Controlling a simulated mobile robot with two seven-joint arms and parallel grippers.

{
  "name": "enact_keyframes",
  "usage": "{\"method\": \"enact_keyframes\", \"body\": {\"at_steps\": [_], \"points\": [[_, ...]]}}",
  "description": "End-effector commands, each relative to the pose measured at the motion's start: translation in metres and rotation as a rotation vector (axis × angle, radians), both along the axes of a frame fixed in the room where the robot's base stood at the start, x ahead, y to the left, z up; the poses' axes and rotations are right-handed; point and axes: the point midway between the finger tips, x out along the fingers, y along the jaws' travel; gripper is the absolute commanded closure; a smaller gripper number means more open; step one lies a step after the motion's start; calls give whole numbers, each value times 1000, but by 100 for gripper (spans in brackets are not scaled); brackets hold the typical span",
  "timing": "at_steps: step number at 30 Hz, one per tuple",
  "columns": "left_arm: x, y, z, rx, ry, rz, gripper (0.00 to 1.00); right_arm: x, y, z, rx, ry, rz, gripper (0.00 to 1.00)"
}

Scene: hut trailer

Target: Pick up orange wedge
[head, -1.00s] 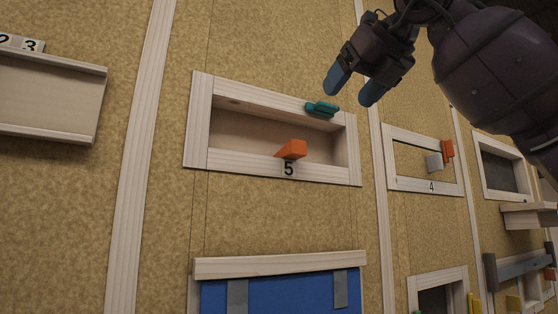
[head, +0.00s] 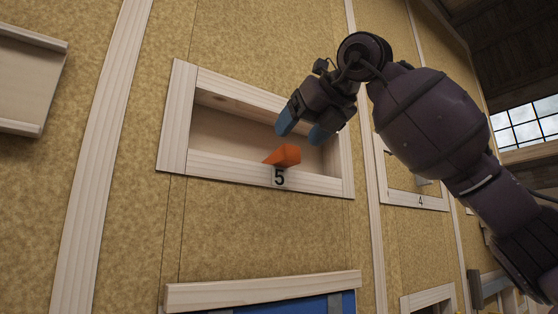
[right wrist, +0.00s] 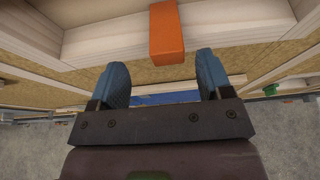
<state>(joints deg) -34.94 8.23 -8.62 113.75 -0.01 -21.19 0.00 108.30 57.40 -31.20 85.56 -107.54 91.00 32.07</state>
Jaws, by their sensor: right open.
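The orange wedge (head: 284,155) sits on the lower ledge of the wooden niche marked 5 (head: 260,177), its end sticking out over the front frame. My right gripper (head: 301,132) is open and empty, with its blue fingertips just above and to the right of the wedge in the head view. In the right wrist view the wedge (right wrist: 166,34) lies ahead of the fingers (right wrist: 163,80), roughly between their lines, and does not appear held. My left gripper is not in view.
The niche has a raised wooden frame (head: 176,118) around its opening. A second framed niche marked 4 (head: 415,199) is to the right. A wooden ledge above a blue panel (head: 262,290) is below. The tan wall between them is bare.

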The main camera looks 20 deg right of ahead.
Motion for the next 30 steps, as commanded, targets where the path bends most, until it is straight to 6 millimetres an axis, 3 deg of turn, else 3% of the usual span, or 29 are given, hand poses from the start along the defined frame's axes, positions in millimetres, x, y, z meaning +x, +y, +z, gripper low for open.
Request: {"method": "enact_keyframes", "body": {"at_steps": [5,15,23,30], "points": [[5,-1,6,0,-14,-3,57,8,1,-5,-1,1,-1,28],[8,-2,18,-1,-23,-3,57,44,9,-24,1,3,0,28],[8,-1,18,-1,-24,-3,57,48,10,-26,1,0,0,28],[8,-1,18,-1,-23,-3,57,48,10,-26,1,0,0,63]]}}
